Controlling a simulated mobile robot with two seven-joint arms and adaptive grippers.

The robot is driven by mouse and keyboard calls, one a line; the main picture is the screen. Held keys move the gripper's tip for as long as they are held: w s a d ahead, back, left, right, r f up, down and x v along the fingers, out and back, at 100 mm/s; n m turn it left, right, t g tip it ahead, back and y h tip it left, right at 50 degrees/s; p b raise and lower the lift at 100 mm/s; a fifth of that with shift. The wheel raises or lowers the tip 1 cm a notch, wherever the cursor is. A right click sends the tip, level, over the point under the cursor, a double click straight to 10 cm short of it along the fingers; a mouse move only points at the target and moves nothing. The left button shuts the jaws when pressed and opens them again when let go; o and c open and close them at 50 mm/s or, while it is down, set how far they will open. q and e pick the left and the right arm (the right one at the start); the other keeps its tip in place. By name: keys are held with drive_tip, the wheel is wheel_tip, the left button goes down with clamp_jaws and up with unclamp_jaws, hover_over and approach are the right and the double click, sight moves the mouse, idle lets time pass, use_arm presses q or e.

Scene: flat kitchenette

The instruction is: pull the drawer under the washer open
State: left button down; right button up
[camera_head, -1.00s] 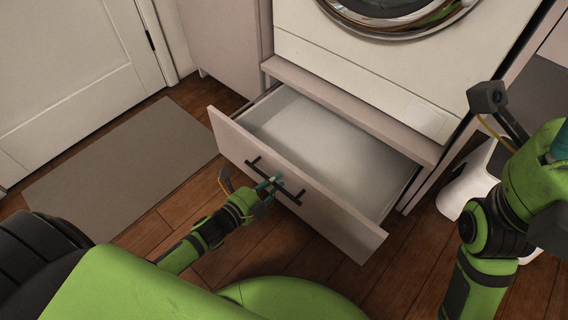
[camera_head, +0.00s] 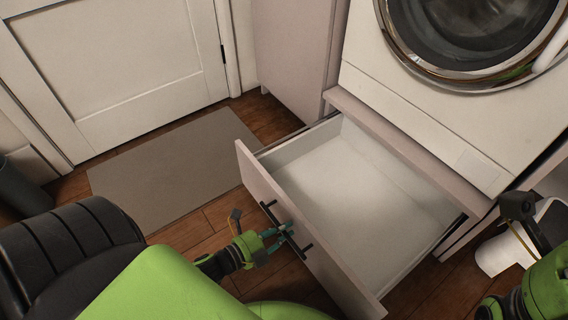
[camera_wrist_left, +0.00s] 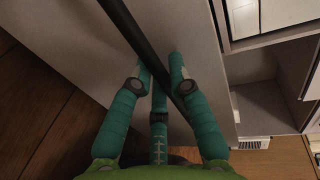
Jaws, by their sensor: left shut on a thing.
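The drawer (camera_head: 345,205) under the washer (camera_head: 440,100) stands well out from its cabinet, and its pale inside looks empty. A dark bar handle (camera_head: 270,212) runs along its front panel (camera_head: 318,258). My left gripper (camera_head: 284,232) is shut on this handle. In the left wrist view, the teal fingers (camera_wrist_left: 166,72) sit on either side of the dark bar (camera_wrist_left: 150,50), in front of the drawer front (camera_wrist_left: 80,45). Only part of my right arm shows at the lower right; its fingertips are hidden or out of frame.
A white door (camera_head: 125,50) stands at the back left. A grey mat (camera_head: 165,170) lies on the wood floor (camera_head: 195,232) left of the drawer. A white rounded object (camera_head: 500,254) stands right of the cabinet. A dark bin (camera_head: 18,185) is at the left edge.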

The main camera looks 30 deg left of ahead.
use_arm(q)
drive_tip(key=c, duration=1.2)
unclamp_jaws()
drive_tip(key=v, duration=1.2)
